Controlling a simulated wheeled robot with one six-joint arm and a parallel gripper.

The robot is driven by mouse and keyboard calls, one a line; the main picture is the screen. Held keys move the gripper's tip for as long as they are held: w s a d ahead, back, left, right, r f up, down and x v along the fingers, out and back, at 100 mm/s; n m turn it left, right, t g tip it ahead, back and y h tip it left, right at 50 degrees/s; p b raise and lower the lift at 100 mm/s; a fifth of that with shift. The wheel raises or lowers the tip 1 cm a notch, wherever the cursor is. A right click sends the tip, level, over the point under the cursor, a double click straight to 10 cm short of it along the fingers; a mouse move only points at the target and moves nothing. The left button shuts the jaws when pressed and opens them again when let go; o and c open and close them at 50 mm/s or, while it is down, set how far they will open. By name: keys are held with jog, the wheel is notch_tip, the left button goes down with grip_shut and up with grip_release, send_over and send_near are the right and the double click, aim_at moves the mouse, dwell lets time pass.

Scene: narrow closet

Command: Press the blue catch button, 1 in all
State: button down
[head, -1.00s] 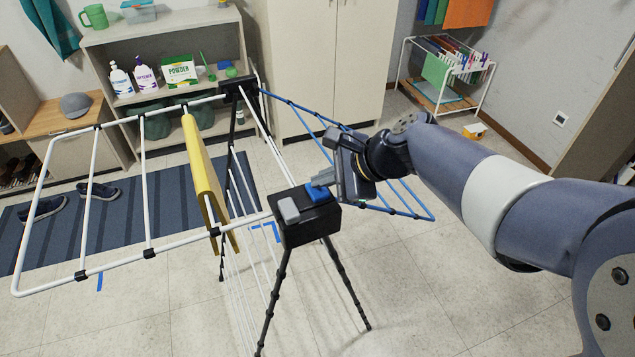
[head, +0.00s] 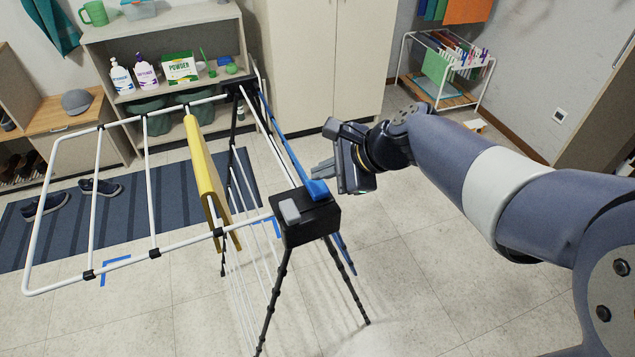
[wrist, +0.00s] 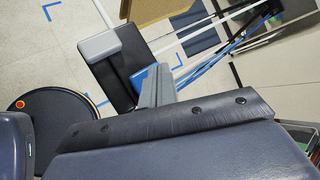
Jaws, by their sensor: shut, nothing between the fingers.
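The blue catch button (head: 317,189) sits on the black near hub (head: 308,222) of the drying rack, beside a grey button (head: 289,211). In the wrist view the blue button (wrist: 149,77) is partly hidden by my fingers; the grey button (wrist: 100,46) is clear. My gripper (head: 318,170) is shut and empty, with its fingertips just above and behind the blue button; contact cannot be told. The rack's blue wing (head: 285,140) hangs down on the right. The white wing (head: 95,205) is spread out to the left.
A yellow towel (head: 204,180) hangs on the white wing. A shelf (head: 115,38) with laundry bottles and a tall cabinet (head: 335,65) stand behind. A striped rug (head: 60,235) with shoes lies left. The floor (head: 440,270) at front right is clear.

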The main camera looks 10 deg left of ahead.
aim_at(323, 188)
jog(key=shift+r+p, duration=2.15)
jog(key=shift+r, duration=0.35)
